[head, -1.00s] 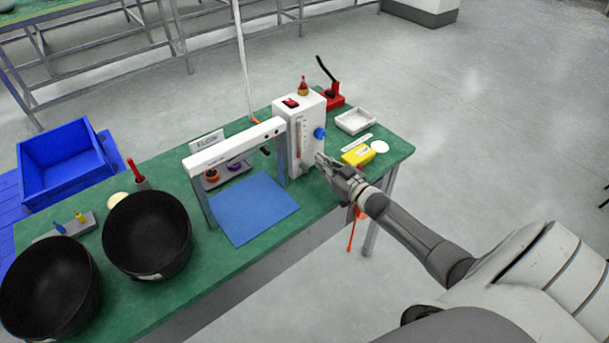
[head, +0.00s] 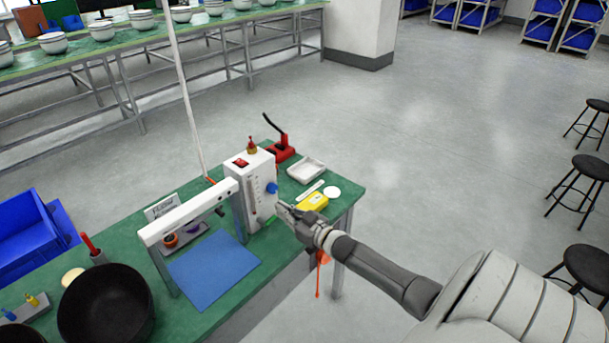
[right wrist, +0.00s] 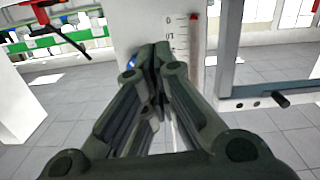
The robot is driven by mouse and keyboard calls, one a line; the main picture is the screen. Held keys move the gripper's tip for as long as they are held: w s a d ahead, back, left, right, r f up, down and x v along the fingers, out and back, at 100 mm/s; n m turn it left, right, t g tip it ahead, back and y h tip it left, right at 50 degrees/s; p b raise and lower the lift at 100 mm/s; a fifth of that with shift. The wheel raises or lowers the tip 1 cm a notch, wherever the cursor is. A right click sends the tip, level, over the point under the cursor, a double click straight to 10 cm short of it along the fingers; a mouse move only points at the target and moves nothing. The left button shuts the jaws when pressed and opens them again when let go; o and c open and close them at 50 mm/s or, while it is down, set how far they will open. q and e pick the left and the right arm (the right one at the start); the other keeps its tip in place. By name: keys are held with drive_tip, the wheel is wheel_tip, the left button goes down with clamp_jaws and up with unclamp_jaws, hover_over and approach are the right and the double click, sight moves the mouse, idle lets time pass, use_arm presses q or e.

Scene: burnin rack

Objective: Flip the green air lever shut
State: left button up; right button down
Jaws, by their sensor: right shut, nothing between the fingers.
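The white flow unit (head: 252,188) stands on the green bench with a scale tube on its front and a blue knob (head: 272,188) on its side. A small green sliver (head: 270,217) shows low on the unit, beside my fingertips; it may be the air lever, but it is too small to tell its position. My right gripper (head: 281,207) is shut and empty, close to the unit's right side. In the right wrist view the shut fingers (right wrist: 155,50) point at the white face with the scale and hide the lever area. My left gripper is out of view.
A white frame (head: 190,213) stands over a blue mat (head: 212,270). A black bowl (head: 105,308) sits at left.

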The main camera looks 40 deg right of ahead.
drive_tip(key=s, duration=0.7)
drive_tip(key=shift+s+d+b, duration=0.3)
drive_tip(key=shift+b, duration=0.15)
